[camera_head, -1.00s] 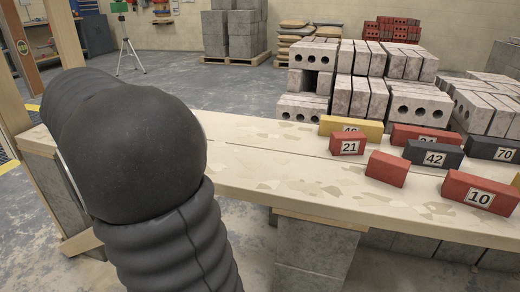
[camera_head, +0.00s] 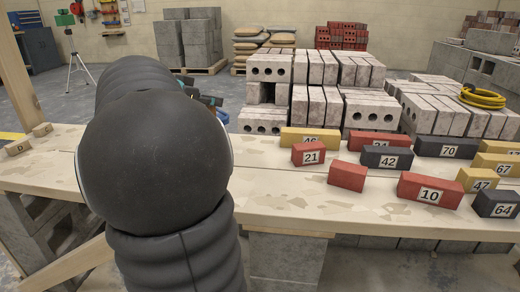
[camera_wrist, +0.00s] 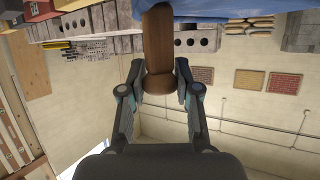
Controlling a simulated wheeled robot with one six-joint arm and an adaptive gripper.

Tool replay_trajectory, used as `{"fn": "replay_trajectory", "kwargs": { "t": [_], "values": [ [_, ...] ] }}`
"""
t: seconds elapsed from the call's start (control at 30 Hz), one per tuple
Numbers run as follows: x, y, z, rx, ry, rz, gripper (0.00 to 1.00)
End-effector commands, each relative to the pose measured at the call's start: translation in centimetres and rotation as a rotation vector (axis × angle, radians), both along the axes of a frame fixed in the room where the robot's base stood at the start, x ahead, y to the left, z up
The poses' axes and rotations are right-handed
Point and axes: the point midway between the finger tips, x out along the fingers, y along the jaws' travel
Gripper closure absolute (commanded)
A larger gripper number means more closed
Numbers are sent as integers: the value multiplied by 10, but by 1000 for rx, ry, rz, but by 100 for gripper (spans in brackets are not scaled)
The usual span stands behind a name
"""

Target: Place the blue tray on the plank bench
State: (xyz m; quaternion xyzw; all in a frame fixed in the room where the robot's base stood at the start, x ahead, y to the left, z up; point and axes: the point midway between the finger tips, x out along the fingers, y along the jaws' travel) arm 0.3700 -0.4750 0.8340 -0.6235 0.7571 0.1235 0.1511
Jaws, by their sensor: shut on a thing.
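In the wrist view my gripper (camera_wrist: 160,90) is shut on a brown handle (camera_wrist: 158,45). The blue tray (camera_wrist: 205,9) shows beyond the handle at the top of that view, mostly cut off. In the head view my gripper (camera_head: 205,98) shows only in part past my dark arm. A small blue part of the tray (camera_head: 222,115) peeks out beside the arm; the rest is hidden. The pale plank bench (camera_head: 285,205) runs across the head view, with my arm in front of it.
Numbered red, yellow and dark blocks crowd the bench's right side, including red block 21 (camera_head: 308,155). Two small wooden blocks (camera_head: 18,148) lie at its left end. Bare plank shows between them, partly behind my arm. Grey perforated bricks (camera_head: 330,85) are stacked behind the bench.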

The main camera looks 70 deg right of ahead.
Motion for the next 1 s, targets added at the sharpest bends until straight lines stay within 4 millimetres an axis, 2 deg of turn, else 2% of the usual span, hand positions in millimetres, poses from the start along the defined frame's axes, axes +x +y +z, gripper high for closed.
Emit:
{"fn": "replay_trajectory", "kwargs": {
  "t": [0.17,0.7,1.0],
  "values": [
    [6,3,-5,0,0,2,100],
    [88,56,-64,0,1,5,100],
    [99,64,-77,-1,2,2,100]
  ]
}}
